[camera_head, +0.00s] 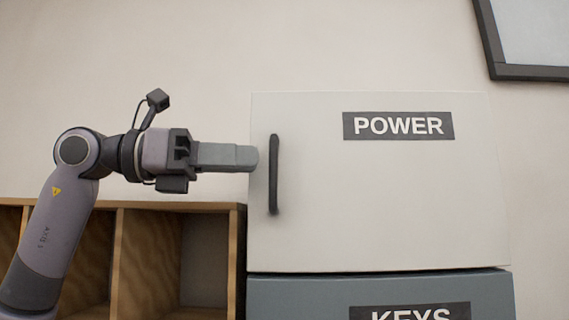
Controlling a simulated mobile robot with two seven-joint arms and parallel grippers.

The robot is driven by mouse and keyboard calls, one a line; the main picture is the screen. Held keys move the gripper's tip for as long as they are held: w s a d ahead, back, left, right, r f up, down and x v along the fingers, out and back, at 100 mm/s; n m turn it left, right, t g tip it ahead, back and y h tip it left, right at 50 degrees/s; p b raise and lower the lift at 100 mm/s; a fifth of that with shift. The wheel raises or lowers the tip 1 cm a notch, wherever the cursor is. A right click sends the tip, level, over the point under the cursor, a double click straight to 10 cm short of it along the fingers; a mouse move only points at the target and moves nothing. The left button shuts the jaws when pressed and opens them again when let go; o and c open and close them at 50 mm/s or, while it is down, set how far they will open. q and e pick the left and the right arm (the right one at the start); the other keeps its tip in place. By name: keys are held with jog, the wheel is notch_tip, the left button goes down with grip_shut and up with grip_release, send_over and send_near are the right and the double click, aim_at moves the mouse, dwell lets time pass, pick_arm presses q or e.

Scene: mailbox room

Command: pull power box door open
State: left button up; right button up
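The power box (390,200) is a pale grey box with a flat front door and a dark "POWER" label at its upper right. Its door looks closed. A dark vertical bar handle (273,174) is on the left side of the door. My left gripper (254,158) comes in from the left, level with the upper half of the handle. Its fingertips end just left of the handle, with a small gap in the picture. The fingers appear side-on as one grey block, so their opening is hidden. My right gripper is out of view.
A blue-grey box labelled "KEYS" (300,295) is directly below the power box. An open wooden shelf (120,240) with compartments stands at the lower left, below my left gripper. A dark-framed panel (530,73) hangs at the upper right. The wall above is bare.

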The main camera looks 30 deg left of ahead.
aim_at(286, 160)
pick_arm(q)
jog(key=x, duration=0.6)
jog(key=shift+w+d+p, duration=0.15)
jog(key=shift+d+p, duration=0.25)
grip_shut()
